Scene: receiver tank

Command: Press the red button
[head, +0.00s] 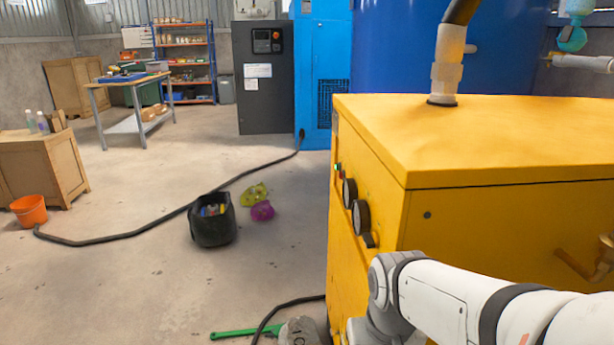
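The yellow machine (480,135) stands close on the right. Its narrow left-hand face is seen at a steep slant. High on that face, near its far edge, are a tiny green spot (337,167) and a tiny red button (342,174) beside it. They are too small to make out in detail. Nothing of mine touches them. My white and grey arm (440,295) reaches in from the lower right, in front of the machine, and bends down at the bottom edge. My gripper is out of the picture.
Two round dark gauges (349,192) and a dark knob (369,241) sit on the same face. A pipe (447,65) rises from the machine's top. A black hose (130,237), black bucket (212,225) and green tool (240,332) lie on the floor. Floor left of the machine is mostly clear.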

